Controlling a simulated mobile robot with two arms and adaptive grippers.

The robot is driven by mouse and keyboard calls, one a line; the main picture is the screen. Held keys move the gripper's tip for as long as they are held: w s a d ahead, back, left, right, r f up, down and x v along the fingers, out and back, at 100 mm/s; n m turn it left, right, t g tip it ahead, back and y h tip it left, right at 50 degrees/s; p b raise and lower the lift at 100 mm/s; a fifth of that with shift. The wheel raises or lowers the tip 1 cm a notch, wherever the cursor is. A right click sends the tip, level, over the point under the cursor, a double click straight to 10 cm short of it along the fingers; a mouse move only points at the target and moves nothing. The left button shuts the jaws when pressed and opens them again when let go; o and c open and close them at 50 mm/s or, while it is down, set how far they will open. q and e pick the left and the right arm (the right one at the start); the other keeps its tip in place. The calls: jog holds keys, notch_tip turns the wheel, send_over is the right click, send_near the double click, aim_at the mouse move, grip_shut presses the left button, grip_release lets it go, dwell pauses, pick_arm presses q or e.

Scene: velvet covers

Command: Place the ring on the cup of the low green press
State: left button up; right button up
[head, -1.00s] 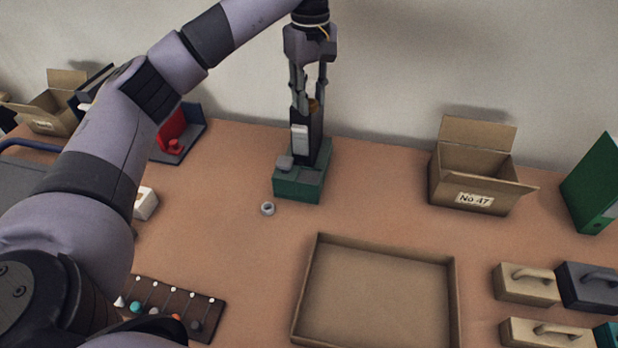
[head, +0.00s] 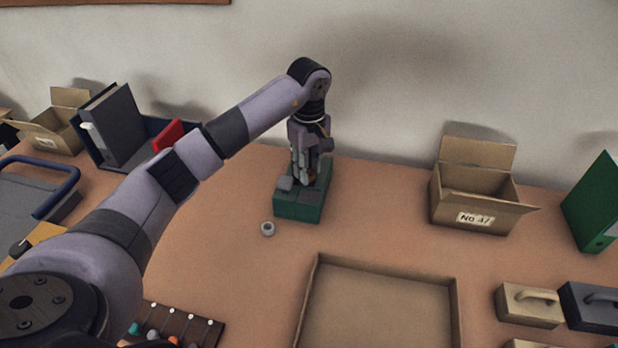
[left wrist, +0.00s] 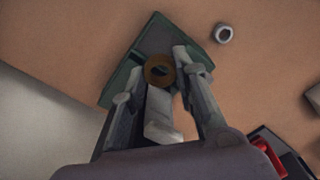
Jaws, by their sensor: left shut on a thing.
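The low green press (head: 297,208) stands on the table, its green base also showing in the left wrist view (left wrist: 120,82). A small grey block (head: 284,184) sits on its left side. A small grey ring (head: 267,228) lies on the table in front of the press, apart from it; it also shows in the left wrist view (left wrist: 224,33). My left gripper (head: 310,175) points down over the press, shut on its lever. A round brown piece (left wrist: 160,70) with a dark centre shows between the fingertips, with a pale plate behind it. The fingers hide the cup. My right gripper is out of view.
A shallow cardboard tray (head: 455,310) lies in front, right of the ring. An open carton (head: 470,212) stands to the right, with a green binder (head: 597,205) beyond it. Handled blocks (head: 529,304) stand at front right. Table around the ring is clear.

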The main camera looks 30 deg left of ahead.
pick_arm(q)
notch_tip(320, 180, down, 4)
jog(key=shift+f+p, duration=0.1)
jog(key=shift+p, duration=0.25)
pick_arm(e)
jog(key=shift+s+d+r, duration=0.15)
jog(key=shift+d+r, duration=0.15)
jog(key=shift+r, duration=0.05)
pick_arm(q)
jog(key=shift+f+b, duration=0.6)
jog(key=o, duration=0.5)
jog(key=shift+o, duration=0.3)
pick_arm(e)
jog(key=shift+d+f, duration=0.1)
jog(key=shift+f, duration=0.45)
pick_arm(q)
jog(key=shift+r, duration=0.15)
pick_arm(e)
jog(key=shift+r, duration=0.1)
